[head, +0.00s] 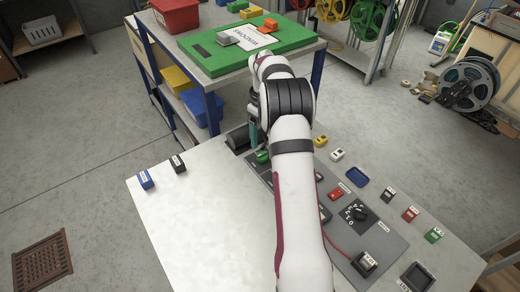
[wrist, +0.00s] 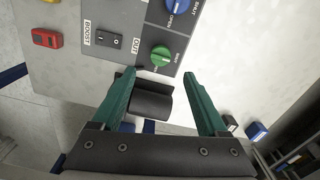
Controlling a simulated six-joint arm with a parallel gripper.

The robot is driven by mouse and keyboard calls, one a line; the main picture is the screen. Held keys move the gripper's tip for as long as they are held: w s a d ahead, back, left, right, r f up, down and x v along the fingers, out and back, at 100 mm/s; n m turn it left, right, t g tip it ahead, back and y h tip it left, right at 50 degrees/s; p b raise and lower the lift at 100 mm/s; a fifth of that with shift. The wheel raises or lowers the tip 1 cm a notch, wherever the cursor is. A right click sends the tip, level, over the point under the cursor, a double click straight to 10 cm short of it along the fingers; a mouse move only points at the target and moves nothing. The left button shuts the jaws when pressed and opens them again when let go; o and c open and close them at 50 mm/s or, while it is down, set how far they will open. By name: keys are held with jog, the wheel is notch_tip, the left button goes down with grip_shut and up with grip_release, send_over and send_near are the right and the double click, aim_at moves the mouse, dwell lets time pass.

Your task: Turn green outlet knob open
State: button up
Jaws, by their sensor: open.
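The green outlet knob (wrist: 161,56) is a round knob with a raised grip, on the grey panel (wrist: 125,12) near its edge. In the head view the green knob (head: 262,156) shows just left of my arm. My gripper (wrist: 159,74) is open, its teal fingers spread with nothing held between them. In the wrist view the knob lies just beyond the fingertips, between their lines. I cannot tell the height gap. In the head view my gripper (head: 254,130) is partly hidden by my wrist. A blue knob (wrist: 178,5) marked "SHUT" and "OPEN" is farther along the panel.
A black rounded part (wrist: 150,103) at the panel edge lies below the fingers. A black rocker switch (wrist: 110,39) is left of the green knob. A red block (wrist: 46,38) is farther left. A blue block (head: 145,179) and a black block (head: 178,163) lie on the bare white tabletop.

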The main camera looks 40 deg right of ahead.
aim_at(262, 154)
notch_tip(262, 154, down, 8)
jog(key=shift+f, duration=0.25)
grip_shut()
dwell(0.3)
